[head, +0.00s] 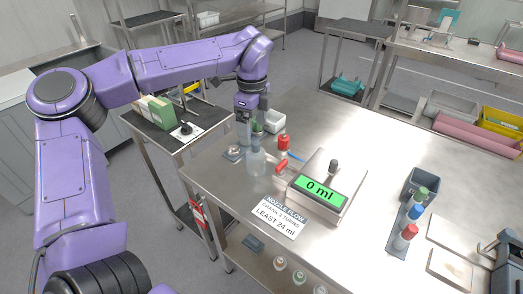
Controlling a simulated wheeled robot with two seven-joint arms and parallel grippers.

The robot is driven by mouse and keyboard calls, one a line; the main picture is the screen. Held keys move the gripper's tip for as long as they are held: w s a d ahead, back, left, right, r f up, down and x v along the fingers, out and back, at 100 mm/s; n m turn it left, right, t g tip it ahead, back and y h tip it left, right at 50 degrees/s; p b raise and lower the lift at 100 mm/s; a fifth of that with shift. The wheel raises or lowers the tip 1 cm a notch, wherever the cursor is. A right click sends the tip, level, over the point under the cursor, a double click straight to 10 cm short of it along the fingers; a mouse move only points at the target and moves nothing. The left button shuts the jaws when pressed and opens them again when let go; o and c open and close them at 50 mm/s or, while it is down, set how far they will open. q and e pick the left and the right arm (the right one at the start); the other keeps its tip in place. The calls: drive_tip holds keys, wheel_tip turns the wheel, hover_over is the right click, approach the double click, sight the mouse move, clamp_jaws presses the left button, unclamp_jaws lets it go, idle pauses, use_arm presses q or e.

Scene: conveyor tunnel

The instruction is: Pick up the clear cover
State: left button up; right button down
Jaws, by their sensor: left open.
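A clear, see-through piece (256,164) that looks like the clear cover stands on the steel table near its left edge. A green top (257,128) shows just above it; I cannot tell whether the two are joined. My left gripper (244,136) points down right beside the green top, at the upper left of the clear piece. It is open, and its fingertips are small and partly lost against the things behind. I cannot tell whether it touches anything. My right gripper is out of view.
A small metal item (233,153) lies to the left and a white container (273,121) behind. A rack of colored-top bottles (397,244) is farther right.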

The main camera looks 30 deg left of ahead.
sight(255, 142)
use_arm(q)
drive_tip(key=shift+s+f, duration=0.3)
drive_tip(key=shift+f, duration=0.2)
drive_tip(key=shift+s+f, duration=0.25)
drive_tip(key=shift+f, duration=0.2)
drive_tip(key=f, duration=0.2)
drive_tip(key=w+f+p, duration=0.1)
drive_tip(key=f+p, duration=0.1)
drive_tip(key=f, duration=0.1)
drive_tip(key=shift+w+d+f, duration=0.2)
drive_tip(key=shift+w+f, duration=0.05)
drive_tip(key=shift+f, duration=0.1)
drive_tip(key=shift+s+a+f, duration=0.1)
drive_tip(key=shift+s, duration=0.1)
drive_tip(key=c, duration=1)
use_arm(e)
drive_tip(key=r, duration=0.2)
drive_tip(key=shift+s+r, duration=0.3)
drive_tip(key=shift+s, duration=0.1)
